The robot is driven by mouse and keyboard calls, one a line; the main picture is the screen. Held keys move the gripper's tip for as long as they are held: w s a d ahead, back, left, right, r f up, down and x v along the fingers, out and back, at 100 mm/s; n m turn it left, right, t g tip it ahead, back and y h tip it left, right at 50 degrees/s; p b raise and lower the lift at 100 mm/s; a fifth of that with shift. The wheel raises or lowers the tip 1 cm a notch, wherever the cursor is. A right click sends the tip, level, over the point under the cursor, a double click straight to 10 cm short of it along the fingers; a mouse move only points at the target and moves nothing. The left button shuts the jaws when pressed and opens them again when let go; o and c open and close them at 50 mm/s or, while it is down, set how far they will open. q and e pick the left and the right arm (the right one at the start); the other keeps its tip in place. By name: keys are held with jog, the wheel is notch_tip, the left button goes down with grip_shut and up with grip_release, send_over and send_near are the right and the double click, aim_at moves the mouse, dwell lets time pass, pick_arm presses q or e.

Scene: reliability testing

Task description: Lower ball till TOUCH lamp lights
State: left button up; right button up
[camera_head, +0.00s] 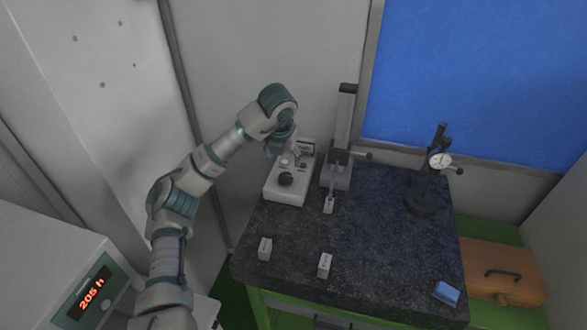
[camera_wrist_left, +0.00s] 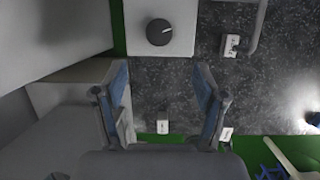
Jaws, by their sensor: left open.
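A white instrument box (camera_head: 285,196) with a dark knob (camera_head: 286,180) and a small display (camera_head: 306,147) stands at the table's back left. Its box (camera_wrist_left: 135,42) and knob (camera_wrist_left: 160,32) also show in the left wrist view. A stand (camera_head: 345,115) with a column and side handle is to its right, and a thin rod reaches forward to a small pale block (camera_head: 328,206). I cannot make out the ball or a lit TOUCH lamp. My left gripper (camera_head: 274,150) is above the box's back left; its spread fingers (camera_wrist_left: 162,97) hold nothing. My right gripper is not in view.
Two small labelled blocks (camera_head: 265,249) (camera_head: 324,266) stand at the front of the dark stone slab (camera_head: 380,250). A dial gauge stand (camera_head: 438,165) is at the right. A blue object (camera_head: 446,293) lies at the front right. A brown case (camera_head: 505,262) sits beyond the slab.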

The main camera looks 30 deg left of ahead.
aim_at(286, 176)
pick_arm(q)
jog(key=w+a+r+m+g+h+p, duration=0.15)
jog(key=w+r+m+g, duration=0.35)
jog(key=m, duration=0.7)
jog(key=shift+n+t, duration=0.3)
jog(key=shift+t, duration=0.5)
jog(key=f, duration=1)
jog(key=s+f, duration=0.1)
jog(key=f, duration=0.5)
jog(key=shift+s+a, duration=0.1)
jog(key=shift+a, duration=0.05)
jog(key=c, duration=1.1)
